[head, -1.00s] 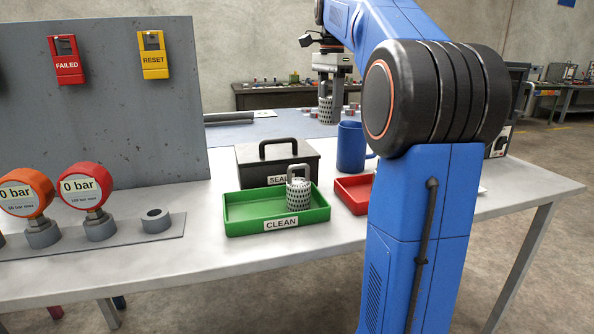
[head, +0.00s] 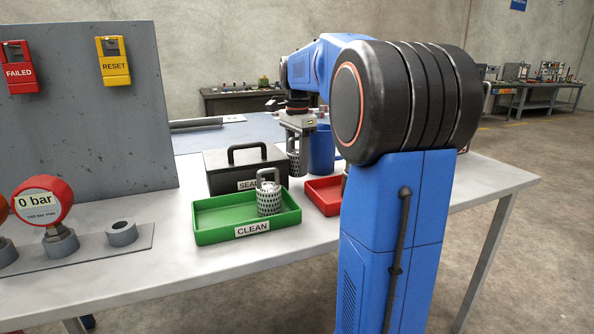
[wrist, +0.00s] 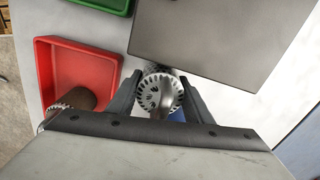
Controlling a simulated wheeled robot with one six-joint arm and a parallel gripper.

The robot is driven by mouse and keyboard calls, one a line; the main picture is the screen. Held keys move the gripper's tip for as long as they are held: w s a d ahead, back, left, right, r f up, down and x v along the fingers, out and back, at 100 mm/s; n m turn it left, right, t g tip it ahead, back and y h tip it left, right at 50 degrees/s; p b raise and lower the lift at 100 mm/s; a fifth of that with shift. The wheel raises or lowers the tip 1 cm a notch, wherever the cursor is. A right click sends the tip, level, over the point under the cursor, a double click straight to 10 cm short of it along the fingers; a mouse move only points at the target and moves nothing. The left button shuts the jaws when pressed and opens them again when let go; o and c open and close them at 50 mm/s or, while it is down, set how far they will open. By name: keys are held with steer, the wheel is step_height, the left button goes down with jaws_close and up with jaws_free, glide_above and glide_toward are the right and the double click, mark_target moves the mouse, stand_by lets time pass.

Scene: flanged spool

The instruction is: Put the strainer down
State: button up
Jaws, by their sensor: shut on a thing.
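My gripper (head: 297,130) is shut on a perforated metal strainer (head: 293,163), which hangs upright below it. In the head view the strainer is between the black SEAL box (head: 222,172) and the blue mug (head: 321,150). In the wrist view the strainer's round slotted top (wrist: 150,97) is between the two fingers, with the box beyond it. A second strainer (head: 269,200) with a loop handle stands in the green CLEAN tray (head: 222,232). The red tray (head: 322,203) is to the right of the green one, partly hidden by my arm.
In the wrist view the red tray (wrist: 52,45) holds a brown cylinder (wrist: 72,88) with a pale toothed rim. A grey panel (head: 85,120) with FAILED and RESET tags stands at left. A gauge (head: 42,207) and a ring (head: 121,232) sit before it. Bare table lies in front of the trays.

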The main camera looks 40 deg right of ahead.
steer(key=shift+f, duration=1.4)
steer(key=shift+f, duration=0.1)
steer(key=o, duration=1.2)
